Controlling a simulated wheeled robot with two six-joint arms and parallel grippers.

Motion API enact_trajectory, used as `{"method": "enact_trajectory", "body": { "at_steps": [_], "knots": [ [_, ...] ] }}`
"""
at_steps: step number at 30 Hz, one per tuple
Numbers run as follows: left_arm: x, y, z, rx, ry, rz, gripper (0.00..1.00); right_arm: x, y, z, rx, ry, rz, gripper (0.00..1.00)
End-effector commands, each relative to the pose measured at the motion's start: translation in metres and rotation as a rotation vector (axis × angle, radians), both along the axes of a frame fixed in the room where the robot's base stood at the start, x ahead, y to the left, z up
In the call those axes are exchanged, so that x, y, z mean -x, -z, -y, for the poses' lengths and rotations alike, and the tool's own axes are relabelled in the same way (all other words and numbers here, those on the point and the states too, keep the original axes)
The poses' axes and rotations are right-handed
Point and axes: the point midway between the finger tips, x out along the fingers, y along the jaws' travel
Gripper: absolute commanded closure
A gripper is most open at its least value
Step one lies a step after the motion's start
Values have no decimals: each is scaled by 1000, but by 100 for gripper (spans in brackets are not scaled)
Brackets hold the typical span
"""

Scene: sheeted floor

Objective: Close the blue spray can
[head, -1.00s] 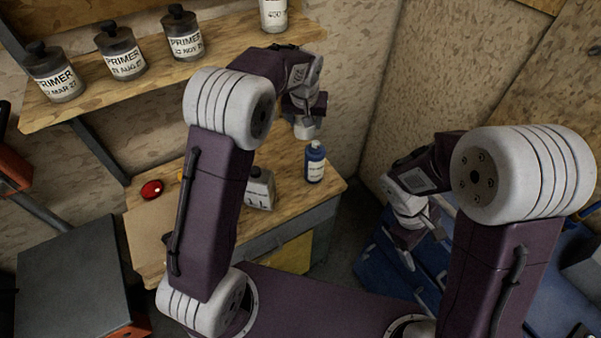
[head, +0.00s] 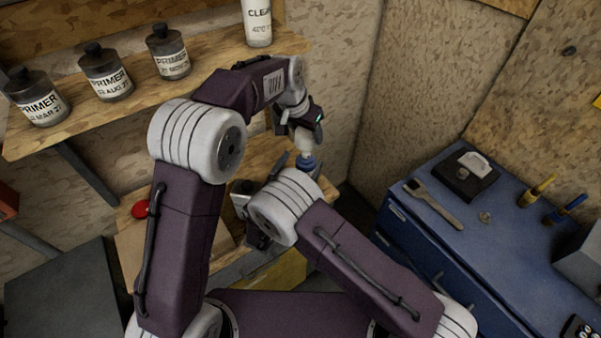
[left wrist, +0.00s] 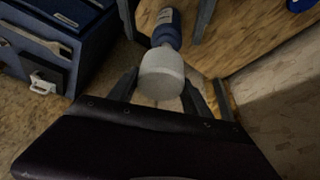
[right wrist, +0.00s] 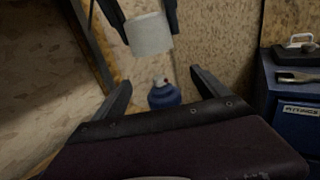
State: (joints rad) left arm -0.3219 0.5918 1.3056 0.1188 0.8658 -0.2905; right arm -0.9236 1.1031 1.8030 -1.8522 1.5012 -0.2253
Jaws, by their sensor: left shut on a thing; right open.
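The blue spray can (head: 307,161) stands on the wooden bench, mostly hidden in the head view by my right arm. Its blue shoulder and small nozzle show in the right wrist view (right wrist: 163,96). My left gripper (head: 303,137) is shut on a white cap (left wrist: 162,74). It holds the cap above the can, with a visible gap in the right wrist view, where the cap (right wrist: 148,34) also shows. My right gripper (right wrist: 160,80) is open, its fingers on either side of the can. In the left wrist view the can (left wrist: 167,27) lies beyond the cap, between the right fingers.
Above is a shelf (head: 120,119) with primer cans and a white can (head: 257,22). A blue cabinet (head: 470,262) with a wrench (head: 434,203) stands at right.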

Motion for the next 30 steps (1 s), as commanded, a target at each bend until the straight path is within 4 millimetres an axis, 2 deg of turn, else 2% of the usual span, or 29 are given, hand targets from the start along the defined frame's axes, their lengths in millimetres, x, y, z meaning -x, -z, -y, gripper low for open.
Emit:
{"method": "enact_trajectory", "body": {
  "at_steps": [13,17,26,30],
  "knots": [
    [0,0,0,0,2,0,80,0,4,-2,3,-6,2,16],
    [0,0,0,0,1,0,80,0,22,-2,6,-5,1,16],
    [0,0,0,0,1,0,80,0,83,-1,4,-5,2,16],
    [0,0,0,0,1,0,80,-28,80,10,0,0,3,16]
  ]
}}
